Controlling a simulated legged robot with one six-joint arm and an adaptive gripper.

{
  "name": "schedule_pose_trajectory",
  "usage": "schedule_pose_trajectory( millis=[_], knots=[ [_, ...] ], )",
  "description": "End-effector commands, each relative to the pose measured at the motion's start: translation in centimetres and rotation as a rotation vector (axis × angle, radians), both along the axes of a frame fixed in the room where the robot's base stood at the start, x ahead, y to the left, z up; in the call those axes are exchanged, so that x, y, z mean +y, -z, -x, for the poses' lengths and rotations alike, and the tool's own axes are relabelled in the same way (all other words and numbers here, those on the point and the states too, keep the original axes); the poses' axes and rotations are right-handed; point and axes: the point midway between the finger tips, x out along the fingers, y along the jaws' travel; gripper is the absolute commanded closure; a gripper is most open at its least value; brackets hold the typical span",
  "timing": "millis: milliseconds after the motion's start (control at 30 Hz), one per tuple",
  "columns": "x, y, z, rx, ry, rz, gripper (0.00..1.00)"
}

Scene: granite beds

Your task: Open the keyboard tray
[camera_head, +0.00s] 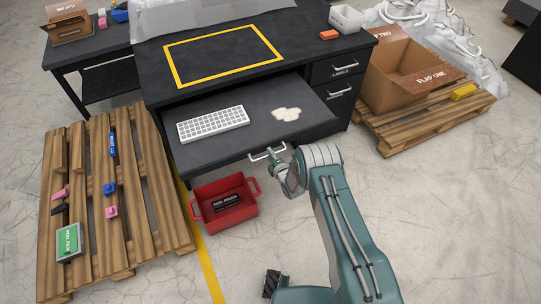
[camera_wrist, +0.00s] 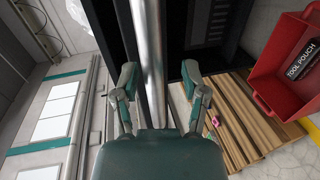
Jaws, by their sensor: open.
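The dark keyboard tray (camera_head: 243,134) stands out from under the black desk (camera_head: 210,40) in the head view. A white keyboard (camera_head: 212,122) and a pale irregular patch (camera_head: 286,114) are on it. A silver bar handle (camera_head: 268,152) is on the tray's front edge. My gripper (camera_head: 279,168) is at this handle, at the tray's front. In the wrist view my gripper (camera_wrist: 158,78) is open, and the silver handle bar (camera_wrist: 150,35) runs between its two fingers. I cannot tell whether either finger touches the bar.
A red crate (camera_head: 228,213) with a tool pouch stands on the floor below the tray. A wooden pallet (camera_head: 90,232) with small items lies at left; another pallet (camera_head: 425,130) bears an open cardboard box (camera_head: 398,85) at right. The floor in front is mostly clear.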

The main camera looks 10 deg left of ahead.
Motion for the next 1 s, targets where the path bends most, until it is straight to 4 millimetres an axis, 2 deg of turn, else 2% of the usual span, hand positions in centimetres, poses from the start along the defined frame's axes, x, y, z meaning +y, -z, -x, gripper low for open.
schedule_pose_trajectory(
  millis=[200, 367, 800, 1000],
  knots=[
    [0.0, -0.2, 0.1, -0.004, -0.001, -0.002, 0.43],
    [-0.9, -0.5, 1.2, -0.002, 0.000, -0.002, 0.43],
    [-5.3, -1.9, 7.0, 0.001, 0.000, 0.001, 0.43],
    [-6.8, -2.3, 8.8, -0.001, 0.001, 0.001, 0.43]
  ],
)
